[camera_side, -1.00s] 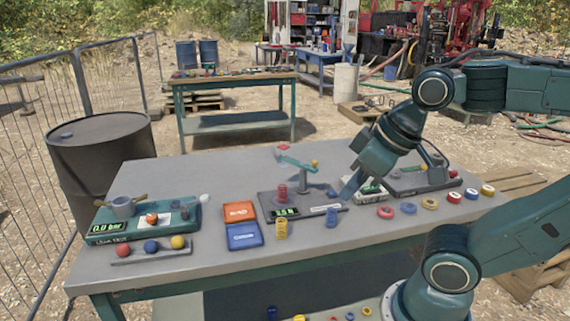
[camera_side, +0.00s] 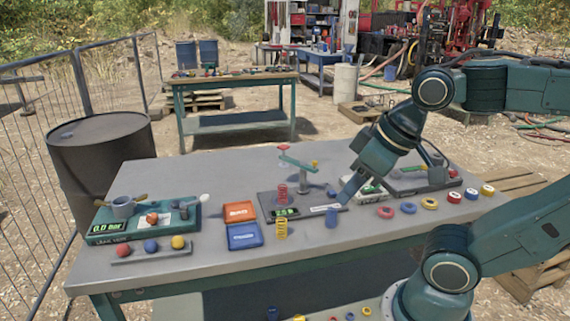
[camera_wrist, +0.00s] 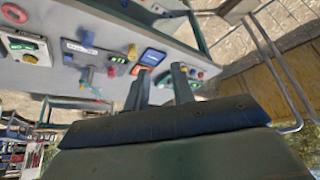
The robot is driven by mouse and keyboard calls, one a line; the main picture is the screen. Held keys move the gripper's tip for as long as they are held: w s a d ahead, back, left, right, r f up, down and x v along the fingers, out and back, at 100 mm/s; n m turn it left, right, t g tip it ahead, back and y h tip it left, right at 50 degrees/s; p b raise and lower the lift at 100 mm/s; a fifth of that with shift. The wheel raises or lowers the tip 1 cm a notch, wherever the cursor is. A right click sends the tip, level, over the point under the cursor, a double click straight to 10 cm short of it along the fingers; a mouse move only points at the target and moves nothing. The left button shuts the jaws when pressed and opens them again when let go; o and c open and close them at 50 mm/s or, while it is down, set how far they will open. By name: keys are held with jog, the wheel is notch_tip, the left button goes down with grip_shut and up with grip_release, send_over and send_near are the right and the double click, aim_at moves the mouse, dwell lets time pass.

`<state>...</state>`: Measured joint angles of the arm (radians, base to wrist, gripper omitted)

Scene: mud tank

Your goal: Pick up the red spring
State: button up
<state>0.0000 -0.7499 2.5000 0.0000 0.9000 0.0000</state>
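The red spring (camera_side: 282,193) stands upright on the dark plate (camera_side: 266,206) of a small lever press, below the left end of its arm, in the side view. A yellow spring (camera_side: 281,229) and a blue spring (camera_side: 331,217) stand in front of the plate. My gripper (camera_side: 345,197) hangs to the right of the red spring, apart from it, above the blue spring's right side. In the wrist view my gripper (camera_wrist: 158,85) shows two parted fingers with nothing between them.
The press arm (camera_side: 297,162) reaches over the red spring. Orange (camera_side: 240,211) and blue (camera_side: 244,236) trays lie to the left. A green gauge unit (camera_side: 140,222) is farther left. Several coloured rings (camera_side: 408,208) lie to the right. The table's back left (camera_side: 190,172) is clear.

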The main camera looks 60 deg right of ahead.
jog(key=o, duration=0.5)
jog(key=shift+o, duration=0.2)
jog(key=shift+w+r, duration=0.1)
jog(key=m, duration=0.1)
jog(key=m+g, duration=0.6)
jog(key=m, duration=2.1)
send_over(283, 190)
jog(key=shift+f, duration=9.65)
jog(key=shift+f, duration=0.1)
